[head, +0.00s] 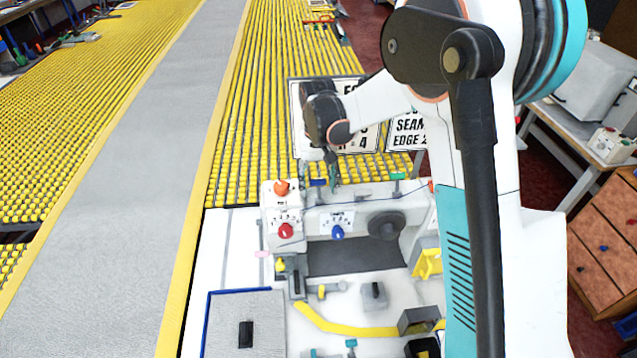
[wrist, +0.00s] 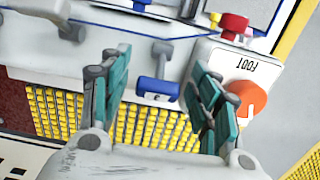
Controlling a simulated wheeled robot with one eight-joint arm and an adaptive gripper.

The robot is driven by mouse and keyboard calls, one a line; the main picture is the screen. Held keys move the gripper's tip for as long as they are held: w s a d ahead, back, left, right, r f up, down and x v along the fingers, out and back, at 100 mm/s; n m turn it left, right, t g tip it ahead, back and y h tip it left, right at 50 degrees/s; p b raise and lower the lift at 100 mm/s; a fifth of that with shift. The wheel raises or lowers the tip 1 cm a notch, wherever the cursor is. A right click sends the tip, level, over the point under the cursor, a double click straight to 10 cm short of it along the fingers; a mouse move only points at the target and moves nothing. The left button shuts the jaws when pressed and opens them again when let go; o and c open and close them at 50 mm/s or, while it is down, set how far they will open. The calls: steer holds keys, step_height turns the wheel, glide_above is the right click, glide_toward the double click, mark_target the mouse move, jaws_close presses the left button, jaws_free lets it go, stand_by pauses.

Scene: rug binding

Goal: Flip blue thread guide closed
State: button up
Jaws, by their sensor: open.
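The blue thread guide (wrist: 158,90) is a small blue bracket on a grey stem at the edge of the white machine, seen in the wrist view. In the head view a small blue piece (head: 318,182) shows at the machine's far edge, just beside my gripper (head: 333,172). My gripper (wrist: 160,68) is open, with one teal finger on each side of the guide in the wrist picture. Nothing is held between the fingers. I cannot tell the exact depth gap or whether a finger touches the guide.
An orange button (wrist: 245,98) on a panel marked FOOT is close to the right finger, with a red knob (wrist: 233,25) behind it. The head view shows a blue knob (head: 337,232) and dark handwheel (head: 387,225). Yellow rollers (head: 260,110) and signs (head: 375,137) lie beyond.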

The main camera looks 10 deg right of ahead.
mark_target(319, 180)
steer(key=r, duration=0.7)
steer(key=shift+w+r, duration=0.25)
steer(key=shift+w, duration=0.1)
steer(key=shift+s, duration=0.1)
steer(key=s+d+f+t+b, duration=0.1)
steer(key=s+d+t+b, duration=0.1)
steer(key=s+d+b, duration=0.35)
steer(key=s+d+f+t+b, duration=0.1)
steer(key=s+d+t+b, duration=0.1)
steer(key=s+b, duration=0.55)
steer(key=s+d+f+t+b, duration=0.4)
steer(key=s+d+f+b, duration=0.1)
steer(key=s+f+b, duration=0.6)
steer(key=s+f, duration=0.2)
steer(key=s, duration=0.1)
steer(key=shift+s+d, duration=0.15)
steer(key=shift+d, duration=0.05)
steer(key=shift+c, duration=0.6)
